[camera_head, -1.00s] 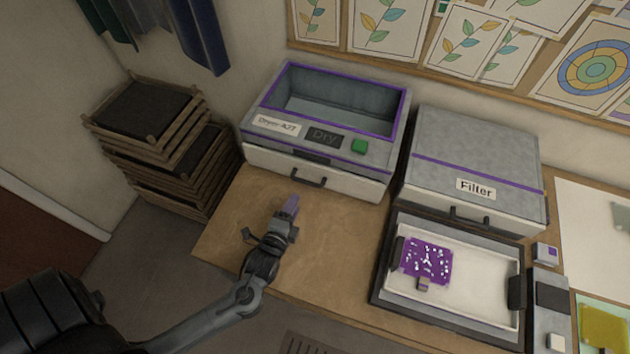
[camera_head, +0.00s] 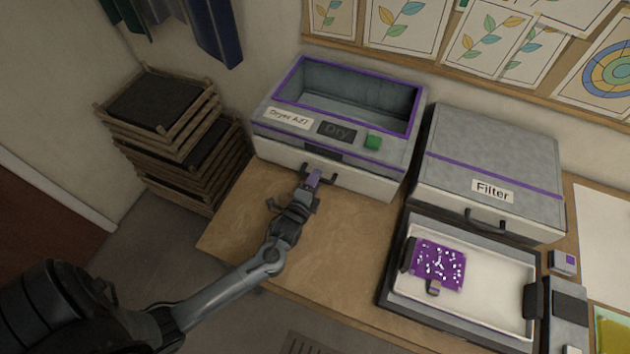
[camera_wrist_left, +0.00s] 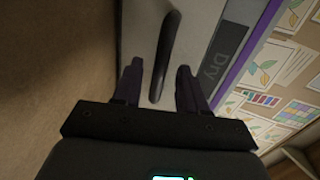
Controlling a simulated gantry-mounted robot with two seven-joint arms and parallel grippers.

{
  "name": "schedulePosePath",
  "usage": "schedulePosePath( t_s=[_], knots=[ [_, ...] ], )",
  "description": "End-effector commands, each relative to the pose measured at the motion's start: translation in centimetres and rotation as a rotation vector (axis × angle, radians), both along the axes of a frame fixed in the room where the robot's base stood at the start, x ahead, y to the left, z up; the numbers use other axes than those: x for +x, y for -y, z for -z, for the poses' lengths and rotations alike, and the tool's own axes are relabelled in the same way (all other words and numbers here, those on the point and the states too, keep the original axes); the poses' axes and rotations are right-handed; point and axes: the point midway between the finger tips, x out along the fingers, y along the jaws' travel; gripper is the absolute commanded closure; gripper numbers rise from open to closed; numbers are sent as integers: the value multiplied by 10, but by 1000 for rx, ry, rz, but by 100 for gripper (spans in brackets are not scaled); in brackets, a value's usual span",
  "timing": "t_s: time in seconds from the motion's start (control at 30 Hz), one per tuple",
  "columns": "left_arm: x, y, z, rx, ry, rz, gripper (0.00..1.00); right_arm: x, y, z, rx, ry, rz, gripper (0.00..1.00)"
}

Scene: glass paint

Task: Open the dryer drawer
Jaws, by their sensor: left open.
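The dryer (camera_head: 335,128) is a grey box with purple trim, an open top well, a "Dry" panel and a green button. Its drawer (camera_head: 365,183) is the pale lower front, and it looks closed. The dark bar handle (camera_head: 321,172) is on the drawer front; it also shows in the left wrist view (camera_wrist_left: 166,55). My left gripper (camera_head: 313,178) is open, right at the handle. In the wrist view its two purple-dark fingers (camera_wrist_left: 158,85) stand on either side of the handle's near end; I cannot tell if they touch it. My right gripper is not in view.
A filter box (camera_head: 485,165) stands right of the dryer, with an open tray (camera_head: 500,290) holding a purple patterned piece (camera_head: 439,265) in front. Stacked wooden frames (camera_head: 175,130) stand at the left. The wooden tabletop (camera_head: 335,250) before the dryer is clear.

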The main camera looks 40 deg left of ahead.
Motion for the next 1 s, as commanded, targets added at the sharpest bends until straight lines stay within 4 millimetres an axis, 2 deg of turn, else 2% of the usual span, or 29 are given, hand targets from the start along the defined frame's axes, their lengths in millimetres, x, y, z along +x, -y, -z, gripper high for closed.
schedulePosePath(
  t_s=[0.4, 0.47, 0.7, 1.0],
  knots=[
    [7, -2, 2, -1, -1, 0, 58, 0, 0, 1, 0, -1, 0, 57],
    [7, -2, 2, -1, -1, 0, 64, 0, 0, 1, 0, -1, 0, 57],
    [7, -2, 2, -1, -1, 0, 100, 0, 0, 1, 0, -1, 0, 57],
    [7, -2, 1, -1, -1, 0, 100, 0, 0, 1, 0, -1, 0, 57]
  ],
)
